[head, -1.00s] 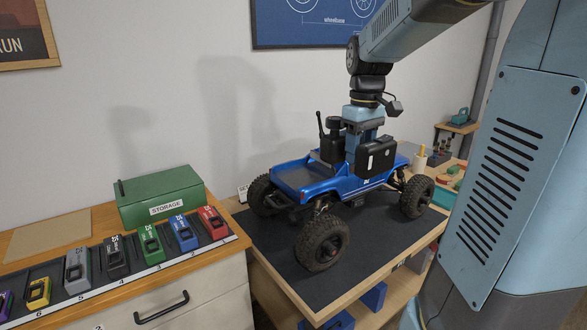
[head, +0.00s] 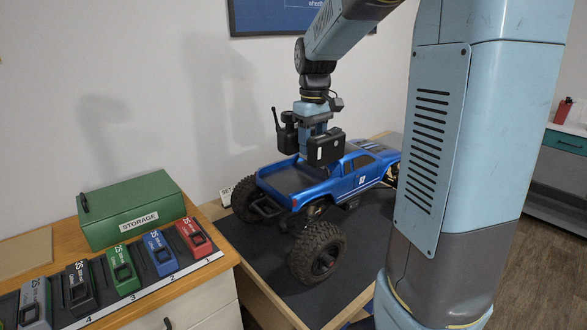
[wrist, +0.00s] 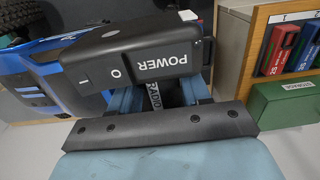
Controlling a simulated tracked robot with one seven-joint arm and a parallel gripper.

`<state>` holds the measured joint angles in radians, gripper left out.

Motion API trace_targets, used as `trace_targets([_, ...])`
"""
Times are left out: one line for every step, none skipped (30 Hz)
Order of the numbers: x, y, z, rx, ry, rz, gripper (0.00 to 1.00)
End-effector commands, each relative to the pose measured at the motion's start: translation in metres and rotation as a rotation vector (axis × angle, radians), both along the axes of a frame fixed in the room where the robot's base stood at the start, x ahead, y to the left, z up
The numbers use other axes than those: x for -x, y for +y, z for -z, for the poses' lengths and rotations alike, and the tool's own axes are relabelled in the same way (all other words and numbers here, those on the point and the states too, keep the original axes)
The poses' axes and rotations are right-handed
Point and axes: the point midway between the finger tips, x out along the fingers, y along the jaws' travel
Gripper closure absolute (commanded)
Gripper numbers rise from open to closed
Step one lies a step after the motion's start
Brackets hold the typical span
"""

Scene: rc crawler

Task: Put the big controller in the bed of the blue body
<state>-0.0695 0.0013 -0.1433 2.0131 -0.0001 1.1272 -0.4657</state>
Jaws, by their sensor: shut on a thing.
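My gripper (head: 308,146) points down above the blue body and is shut on the big controller. The controller is over the cab end of the bed. I cannot tell whether it touches the bed.
A dark mat (head: 262,262) lies under the truck. On the left, a wooden counter holds a green storage box (head: 130,210) and a numbered rack (head: 150,293) of coloured packs. The wall stands close behind. My arm column blocks part of the right side.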

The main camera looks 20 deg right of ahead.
Motion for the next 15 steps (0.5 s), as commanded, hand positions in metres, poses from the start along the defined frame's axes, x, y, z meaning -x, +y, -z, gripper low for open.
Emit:
trace_targets([-0.009, 0.007, 0.005, 0.001, 0.002, -0.005, 0.98])
trace_targets([-0.013, 0.011, 0.009, 0.0, 0.003, -0.006, 0.98])
trace_targets([-0.017, 0.013, 0.016, 0.0, 0.004, -0.005, 0.98])
trace_targets([-0.02, 0.016, 0.021, -0.001, 0.004, -0.005, 0.98])
trace_targets([-0.023, 0.018, 0.026, 0.0, 0.004, -0.005, 0.98])
trace_targets([-0.027, 0.021, 0.032, -0.001, 0.004, -0.005, 0.98])
trace_targets([-0.03, 0.023, 0.036, -0.001, 0.003, -0.005, 0.98])
trace_targets([-0.033, 0.025, 0.04, -0.001, 0.004, -0.005, 0.98])
trace_targets([-0.036, 0.027, 0.044, -0.001, 0.003, -0.005, 0.98])
trace_targets([-0.038, 0.028, 0.047, -0.001, 0.001, -0.005, 0.98])
trace_targets([-0.04, 0.029, 0.049, -0.001, 0.0, -0.005, 0.98])
trace_targets([-0.041, 0.031, 0.051, -0.001, 0.0, -0.005, 0.98])
trace_targets([-0.042, 0.031, 0.053, -0.001, 0.001, -0.005, 0.98])
trace_targets([-0.043, 0.032, 0.054, -0.001, 0.0, -0.005, 0.98])
trace_targets([-0.044, 0.032, 0.055, -0.001, 0.0, -0.005, 0.98])
